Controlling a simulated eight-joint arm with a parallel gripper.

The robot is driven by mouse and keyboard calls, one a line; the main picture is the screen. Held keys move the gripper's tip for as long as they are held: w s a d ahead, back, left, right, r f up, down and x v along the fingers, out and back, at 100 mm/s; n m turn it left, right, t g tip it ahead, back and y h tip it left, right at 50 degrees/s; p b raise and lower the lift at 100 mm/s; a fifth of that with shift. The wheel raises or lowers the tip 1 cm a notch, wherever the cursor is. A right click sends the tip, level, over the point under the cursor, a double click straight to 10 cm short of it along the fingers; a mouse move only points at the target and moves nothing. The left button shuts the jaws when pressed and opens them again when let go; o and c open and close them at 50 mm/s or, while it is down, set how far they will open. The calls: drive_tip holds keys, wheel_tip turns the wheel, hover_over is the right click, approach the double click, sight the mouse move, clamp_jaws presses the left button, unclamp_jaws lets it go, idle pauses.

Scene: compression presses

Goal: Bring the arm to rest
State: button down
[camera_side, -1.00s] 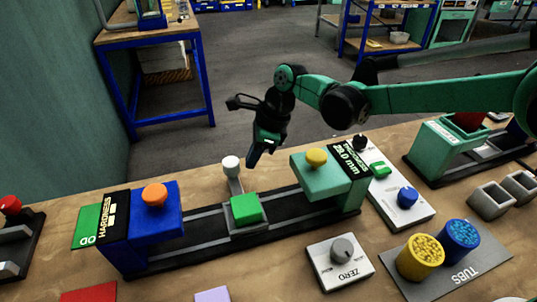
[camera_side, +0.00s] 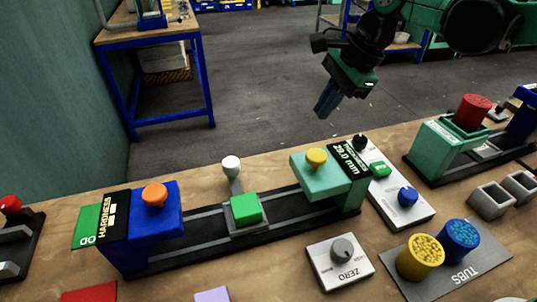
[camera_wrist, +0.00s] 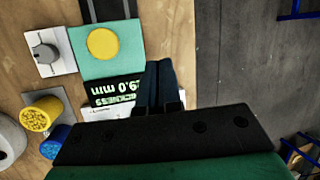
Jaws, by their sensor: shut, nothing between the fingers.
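My gripper (camera_side: 327,104) hangs in the air beyond the far edge of the bench, pointing down with its fingers together and nothing between them. In the wrist view its two dark fingers (camera_wrist: 157,85) lie side by side. The thickness press (camera_side: 322,172), teal with a yellow knob, stands on the bench below and to the left of my gripper; its display reads 29.0 mm. The same teal press shows in the wrist view (camera_wrist: 125,66).
A green block (camera_side: 246,208) sits on the track's carriage, between the teal press and the blue hardness press (camera_side: 150,232). Yellow (camera_side: 419,258) and blue (camera_side: 457,241) tubs stand at front right. A red cylinder (camera_side: 472,111) tops another press.

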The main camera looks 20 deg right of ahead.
drive_tip(key=s+d+f+n+t+h, duration=0.2)
drive_tip(key=s+d+n+t+h, duration=0.1)
drive_tip(key=s+d+n, duration=0.9)
drive_tip(key=n+t, duration=0.1)
drive_tip(key=n, duration=0.3)
drive_tip(key=shift+n+t+h, duration=0.3)
drive_tip(key=shift+n, duration=0.1)
